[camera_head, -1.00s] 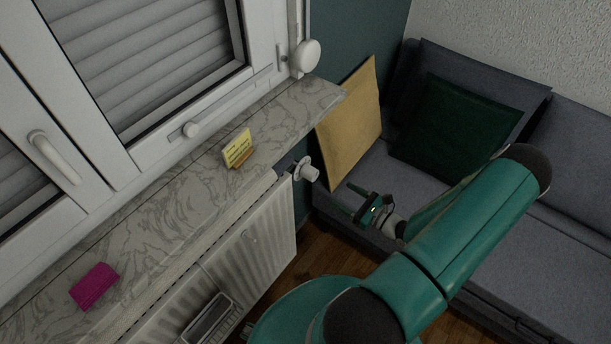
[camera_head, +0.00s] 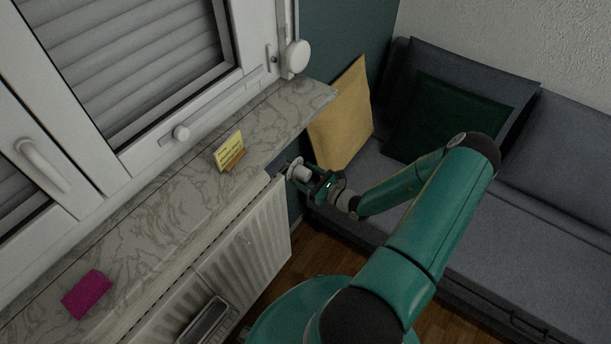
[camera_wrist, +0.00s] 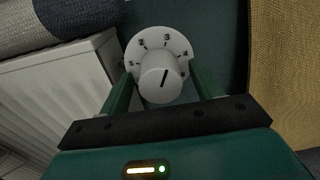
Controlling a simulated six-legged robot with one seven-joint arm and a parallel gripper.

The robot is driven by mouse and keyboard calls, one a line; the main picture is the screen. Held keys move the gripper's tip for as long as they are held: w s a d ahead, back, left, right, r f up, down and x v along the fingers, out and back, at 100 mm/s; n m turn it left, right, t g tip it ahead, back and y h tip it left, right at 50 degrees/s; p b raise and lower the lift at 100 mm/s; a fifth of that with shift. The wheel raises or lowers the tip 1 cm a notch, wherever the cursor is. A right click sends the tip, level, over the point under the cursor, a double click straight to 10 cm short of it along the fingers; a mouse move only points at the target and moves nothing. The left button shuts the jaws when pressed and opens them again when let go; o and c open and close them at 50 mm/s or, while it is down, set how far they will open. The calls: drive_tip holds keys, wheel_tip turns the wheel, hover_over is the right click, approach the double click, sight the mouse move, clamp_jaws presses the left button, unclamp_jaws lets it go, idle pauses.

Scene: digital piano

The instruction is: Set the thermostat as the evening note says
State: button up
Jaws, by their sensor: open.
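The thermostat knob (camera_head: 303,174) is white and sits at the upper right end of the radiator in the head view. My gripper (camera_head: 314,180) is at the knob. In the wrist view my gripper (camera_wrist: 163,95) is open, with one green finger on each side of the knob; contact cannot be told. The yellow note (camera_head: 229,148) stands in a small wooden holder on the marble sill; its writing is too small to read.
The white radiator (camera_head: 250,236) is under the marble sill (camera_head: 150,213). A magenta object (camera_head: 87,294) lies on the sill at left. A yellow cushion (camera_head: 343,118) and a grey sofa (camera_head: 440,225) are right of the knob. The window (camera_head: 130,65) is behind the sill.

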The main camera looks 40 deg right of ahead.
drive_tip(key=shift+w, duration=0.1)
drive_tip(key=c, duration=1)
drive_tip(key=shift+n, duration=0.4)
drive_tip(key=n, duration=0.4)
drive_tip(key=shift+n, duration=0.3)
drive_tip(key=shift+d+n, duration=0.1)
drive_tip(key=shift+n, duration=2.2)
